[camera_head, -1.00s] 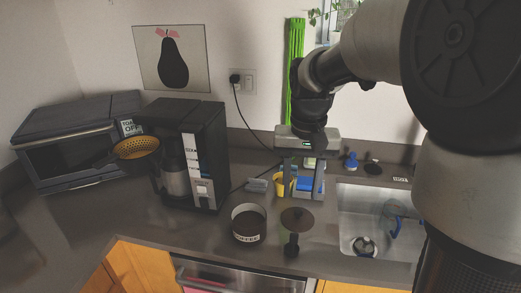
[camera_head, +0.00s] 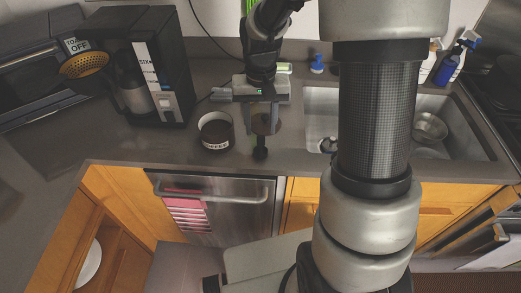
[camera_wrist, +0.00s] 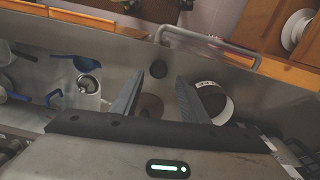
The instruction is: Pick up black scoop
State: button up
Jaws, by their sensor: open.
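The black scoop (camera_head: 260,153) lies on the grey counter near its front edge, its dark handle end toward the edge and its round brownish part (camera_head: 266,124) farther back. In the wrist view, the brownish round part (camera_wrist: 151,106) shows between my fingers, with the dark end (camera_wrist: 158,69) just beyond the fingertips. My gripper (camera_head: 263,124) is open and points down over the scoop, one finger on each side of the round part. The fingers partly cover it in the head view. I cannot tell the exact height of the fingertips above the counter.
A round container labelled coffee (camera_head: 215,132) stands close left of the scoop; it shows beside my right finger in the wrist view (camera_wrist: 226,107). A coffee machine (camera_head: 158,70) is farther left. The sink (camera_head: 312,110) is to the right. A dishwasher handle (camera_head: 207,190) runs below the counter edge.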

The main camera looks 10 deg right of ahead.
aim_at(261, 137)
notch_tip(261, 137, down, 5)
jog(key=shift+f, duration=0.15)
grip_shut()
